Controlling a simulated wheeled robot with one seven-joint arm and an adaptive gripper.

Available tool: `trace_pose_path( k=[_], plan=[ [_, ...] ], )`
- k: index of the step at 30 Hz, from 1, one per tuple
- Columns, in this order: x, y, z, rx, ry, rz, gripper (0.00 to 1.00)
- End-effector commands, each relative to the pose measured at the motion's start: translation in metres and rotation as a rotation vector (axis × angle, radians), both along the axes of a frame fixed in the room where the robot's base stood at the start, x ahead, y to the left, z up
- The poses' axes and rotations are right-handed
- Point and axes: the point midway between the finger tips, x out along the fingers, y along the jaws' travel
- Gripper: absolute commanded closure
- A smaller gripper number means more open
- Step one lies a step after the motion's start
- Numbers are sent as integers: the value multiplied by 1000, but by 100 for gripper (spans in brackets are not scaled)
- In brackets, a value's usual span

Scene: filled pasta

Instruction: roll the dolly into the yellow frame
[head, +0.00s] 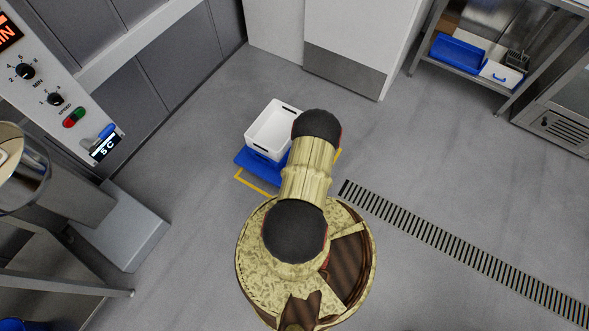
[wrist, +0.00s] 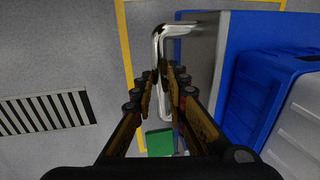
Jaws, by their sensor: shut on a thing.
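The blue dolly (head: 245,158) stands on the floor beyond my arm, carrying a white crate (head: 272,131). In the wrist view, the dolly (wrist: 226,75) fills the right side, and a bent metal handle (wrist: 158,44) rises at its near side. My gripper (wrist: 163,78) is shut on this handle. The yellow frame (head: 257,185) is marked on the floor; in the wrist view its lines (wrist: 126,62) run left of and above the dolly.
A floor drain grate (head: 450,245) runs to the lower right. A machine with a control panel (head: 55,85) stands at the left, with walls behind. A steel shelf (head: 465,70) stands at the upper right. A green patch (wrist: 160,143) shows below my gripper. Floor around the dolly is clear.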

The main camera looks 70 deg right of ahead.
Motion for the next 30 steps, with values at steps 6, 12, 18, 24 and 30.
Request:
trace_pose_path(
  k=[6, 12, 18, 24, 30],
  plan=[
    [-37, 9, 1, 1, -1, -4, 100],
    [-55, 14, 0, 2, -1, -1, 100],
    [-60, 14, 0, 1, 0, 0, 100],
    [-60, 14, 0, 0, 0, 0, 100],
    [-60, 14, 0, 0, 0, 0, 80]
  ],
)
